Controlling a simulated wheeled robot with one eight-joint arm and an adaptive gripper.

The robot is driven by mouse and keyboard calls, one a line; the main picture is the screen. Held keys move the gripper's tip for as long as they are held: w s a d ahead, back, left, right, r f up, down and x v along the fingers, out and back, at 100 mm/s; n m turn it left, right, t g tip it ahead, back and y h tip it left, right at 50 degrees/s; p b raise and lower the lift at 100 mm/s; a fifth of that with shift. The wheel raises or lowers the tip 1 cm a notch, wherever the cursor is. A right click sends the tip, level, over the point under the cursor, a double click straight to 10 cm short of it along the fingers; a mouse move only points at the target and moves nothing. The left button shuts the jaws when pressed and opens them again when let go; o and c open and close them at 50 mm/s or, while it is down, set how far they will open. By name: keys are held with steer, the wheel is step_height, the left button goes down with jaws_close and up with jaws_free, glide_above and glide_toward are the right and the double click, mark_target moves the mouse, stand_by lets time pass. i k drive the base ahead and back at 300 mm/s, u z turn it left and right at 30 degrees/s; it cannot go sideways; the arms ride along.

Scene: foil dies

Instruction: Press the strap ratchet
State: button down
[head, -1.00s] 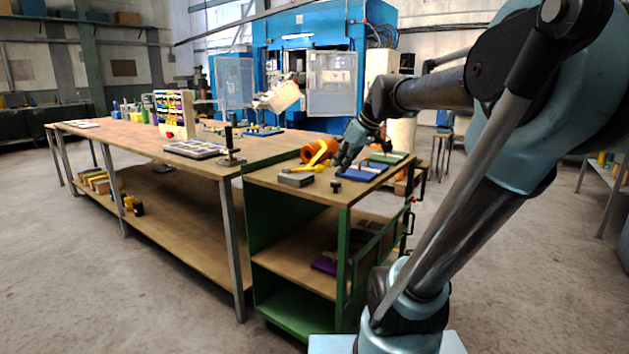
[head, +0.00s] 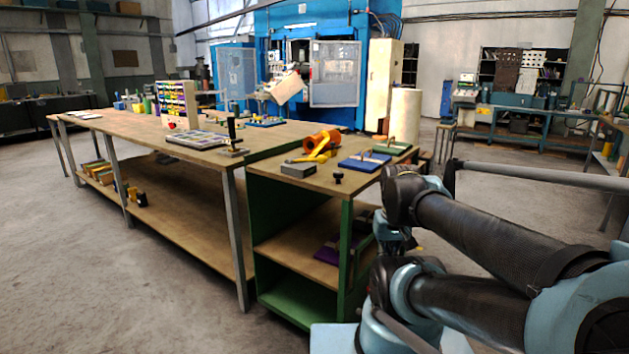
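An orange, rounded strap-like thing (head: 326,139) with a yellow piece (head: 318,153) lies on the wooden top of a green cart (head: 293,171). I take these to be the strap and its ratchet; the ratchet's details are too small to make out. My gripper (head: 408,243) is low beside the cart's right side, well apart from the strap. It is mostly hidden by my folded arm, and its fingers do not show clearly.
A grey block (head: 299,167), a black knob (head: 338,177), a blue plate (head: 364,161) and a green plate (head: 392,147) share the cart top. A long workbench (head: 130,133) adjoins on the left. Open floor (head: 110,270) lies in front of the bench.

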mark_target(321, 159)
steer(key=u, duration=1.2)
steer(key=k, duration=0.9)
steer(key=z, duration=0.6)
steer(key=i, duration=0.5)
